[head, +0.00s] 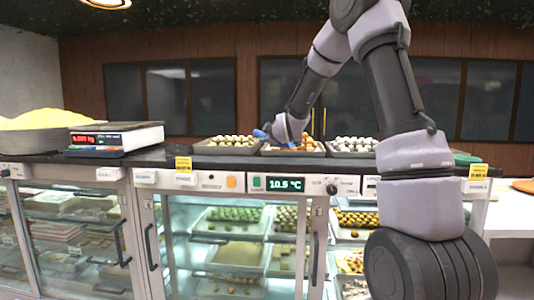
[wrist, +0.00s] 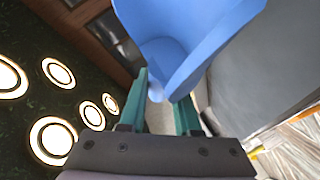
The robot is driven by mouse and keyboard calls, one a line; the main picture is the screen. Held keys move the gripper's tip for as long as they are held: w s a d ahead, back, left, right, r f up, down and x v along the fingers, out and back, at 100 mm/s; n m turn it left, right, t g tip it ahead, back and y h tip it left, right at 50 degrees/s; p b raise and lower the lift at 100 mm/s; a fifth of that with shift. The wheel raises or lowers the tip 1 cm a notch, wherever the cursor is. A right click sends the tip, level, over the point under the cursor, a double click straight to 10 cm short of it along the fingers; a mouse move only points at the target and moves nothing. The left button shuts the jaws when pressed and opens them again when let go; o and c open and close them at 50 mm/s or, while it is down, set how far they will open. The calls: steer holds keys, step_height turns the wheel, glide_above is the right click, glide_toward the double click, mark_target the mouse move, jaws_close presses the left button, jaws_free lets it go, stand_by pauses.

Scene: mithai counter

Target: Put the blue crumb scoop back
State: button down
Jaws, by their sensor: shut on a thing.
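The blue crumb scoop (wrist: 188,38) fills the upper middle of the wrist view. Its hollow scoop part lies beyond my fingertips and its narrow end is between them. My gripper (wrist: 160,93) is shut on that end with its two teal fingers. In the head view the scoop shows as a small blue patch (head: 259,133) at the tip of my gripper (head: 268,131), above the counter near the sweet trays. My arm hides part of the counter to the right.
Three trays of sweets stand on the dark counter top: a left one (head: 228,150), a middle one (head: 294,153) with orange sweets, and a right one (head: 352,155). A scale (head: 117,136) and a pan of yellow food (head: 45,142) stand left. Between scale and trays the counter is clear.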

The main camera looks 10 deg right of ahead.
mark_target(266, 159)
steer(key=shift+f, duration=2.5)
steer(key=shift+f, duration=0.1)
steer(key=c, duration=0.6)
jaws_free()
